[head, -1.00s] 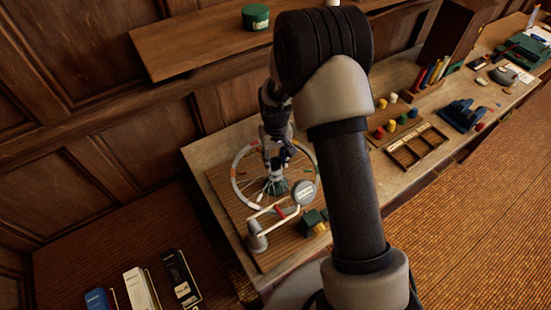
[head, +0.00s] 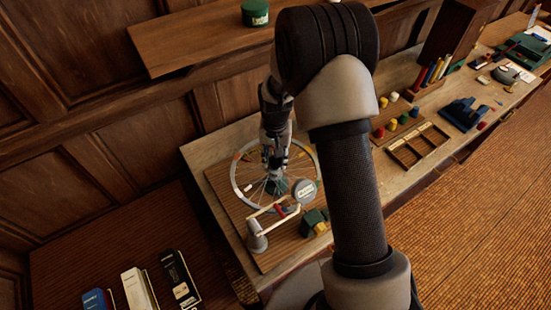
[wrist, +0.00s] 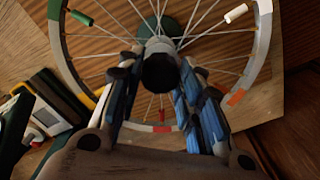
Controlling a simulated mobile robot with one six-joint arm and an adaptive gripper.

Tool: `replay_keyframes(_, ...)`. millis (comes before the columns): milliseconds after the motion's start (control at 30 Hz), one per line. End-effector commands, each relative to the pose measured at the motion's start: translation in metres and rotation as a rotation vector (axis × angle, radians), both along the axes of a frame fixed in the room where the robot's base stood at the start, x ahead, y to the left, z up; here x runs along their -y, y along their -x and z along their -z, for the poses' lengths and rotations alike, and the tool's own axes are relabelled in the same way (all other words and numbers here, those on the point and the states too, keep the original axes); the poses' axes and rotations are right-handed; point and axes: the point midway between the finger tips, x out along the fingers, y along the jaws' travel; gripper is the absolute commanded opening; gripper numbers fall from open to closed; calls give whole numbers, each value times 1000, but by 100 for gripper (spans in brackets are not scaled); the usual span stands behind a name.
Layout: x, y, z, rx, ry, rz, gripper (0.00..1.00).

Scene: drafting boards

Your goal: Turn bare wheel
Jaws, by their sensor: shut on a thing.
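The bare wheel (head: 235,181) lies flat over a wooden board on the bench, with thin spokes and coloured marks on its pale rim. In the wrist view the rim (wrist: 263,45) shows red, orange, green and yellow marks, and a white piece (wrist: 236,13) sits on a spoke. My gripper (head: 275,180) reaches down at the wheel's centre. In the wrist view my gripper (wrist: 160,85) has its two fingers shut on either side of the hub (wrist: 160,68), which has a dark round end. A green part (wrist: 172,27) shows beyond the hub.
A round dial gauge (head: 305,191) on a pale arm with a grey post (head: 257,238) stands close to the wheel's front edge. Small green and yellow blocks (head: 314,222) sit beside it. A compartmented tray (head: 418,147) lies to the right. A shelf (head: 190,45) overhangs the back.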

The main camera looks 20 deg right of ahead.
Motion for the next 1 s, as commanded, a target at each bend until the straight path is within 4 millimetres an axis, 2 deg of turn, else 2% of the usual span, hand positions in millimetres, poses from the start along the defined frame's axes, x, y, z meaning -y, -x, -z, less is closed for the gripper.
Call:
replay_keyframes(500,0,0,0,0,0,436,0)
replay_keyframes(1000,0,0,0,0,0,599,0)
